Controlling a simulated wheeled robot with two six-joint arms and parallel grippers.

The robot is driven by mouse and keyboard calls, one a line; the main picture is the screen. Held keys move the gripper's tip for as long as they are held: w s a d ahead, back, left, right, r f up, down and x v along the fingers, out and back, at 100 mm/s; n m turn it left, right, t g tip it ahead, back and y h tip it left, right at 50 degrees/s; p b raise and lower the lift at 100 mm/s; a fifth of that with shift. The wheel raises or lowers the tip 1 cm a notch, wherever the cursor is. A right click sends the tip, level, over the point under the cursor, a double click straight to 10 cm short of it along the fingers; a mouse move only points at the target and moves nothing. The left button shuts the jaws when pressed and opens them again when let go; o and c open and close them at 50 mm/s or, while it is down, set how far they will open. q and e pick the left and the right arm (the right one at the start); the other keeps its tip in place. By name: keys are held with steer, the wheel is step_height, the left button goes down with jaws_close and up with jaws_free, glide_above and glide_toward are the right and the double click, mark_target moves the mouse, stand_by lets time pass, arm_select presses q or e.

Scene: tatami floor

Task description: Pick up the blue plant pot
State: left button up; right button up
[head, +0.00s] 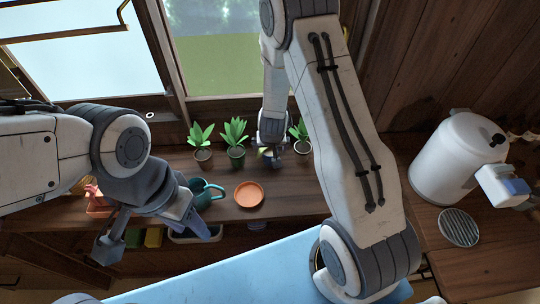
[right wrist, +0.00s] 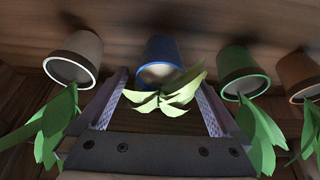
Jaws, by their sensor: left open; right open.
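The blue plant pot (right wrist: 163,50) shows in the right wrist view, upside down in the picture, with pale green leaves (right wrist: 165,98). My right gripper (right wrist: 160,85) is open, with its two fingers on either side of the plant's leaves and the pot just beyond the fingertips. I see no finger closed on it. In the head view my right gripper (head: 271,152) is at the row of plants and mostly hides the blue pot. My left gripper (head: 152,236) is open and empty at the counter's front left.
A green pot (right wrist: 243,70) and a pale pot (right wrist: 76,57) flank the blue one closely; a brown pot (right wrist: 299,75) stands past the green one. An orange saucer (head: 249,195) and teal watering can (head: 205,193) lie in front. A white canister (head: 452,160) stands right.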

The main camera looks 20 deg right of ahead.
steer(key=shift+w+f, duration=0.2)
steer(key=shift+f, duration=0.35)
steer(key=c, duration=1.4)
steer(key=shift+c, duration=0.7)
steer(key=shift+r, duration=0.15)
